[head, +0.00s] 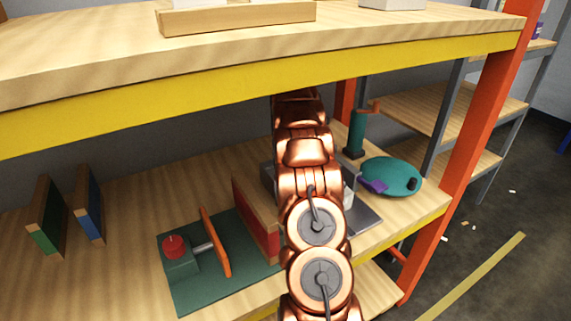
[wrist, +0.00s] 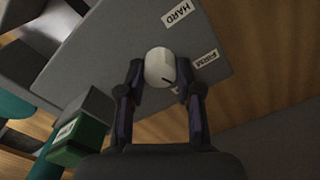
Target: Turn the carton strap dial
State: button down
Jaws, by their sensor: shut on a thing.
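The dial (wrist: 159,66) is a pale round knob with a dark pointer mark on its lower right edge in the wrist view. It sits on a grey panel (wrist: 95,50) with white labels reading HARD (wrist: 178,13) and FIRM (wrist: 206,58). The FIRM label is right of the knob and HARD is above it. My gripper (wrist: 160,74) is shut on the dial, with one dark finger on each side. In the head view my copper arm hides the gripper and the dial. Part of a grey plate (head: 364,219) shows right of the arm.
A green block (wrist: 80,138) stands near the left finger. In the head view, a green base with a red knob (head: 173,245) and orange plate (head: 215,243) lies left of my arm. A teal disc (head: 393,176) lies right. The upper shelf (head: 300,63) overhangs.

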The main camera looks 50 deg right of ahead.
jog(key=shift+d+m+b, duration=0.1)
jog(key=shift+m+b, duration=0.75)
jog(key=shift+m, duration=1.25)
jog(key=c, duration=0.8)
grip_release()
jog(key=shift+o, duration=0.2)
jog(key=shift+r, duration=3.75)
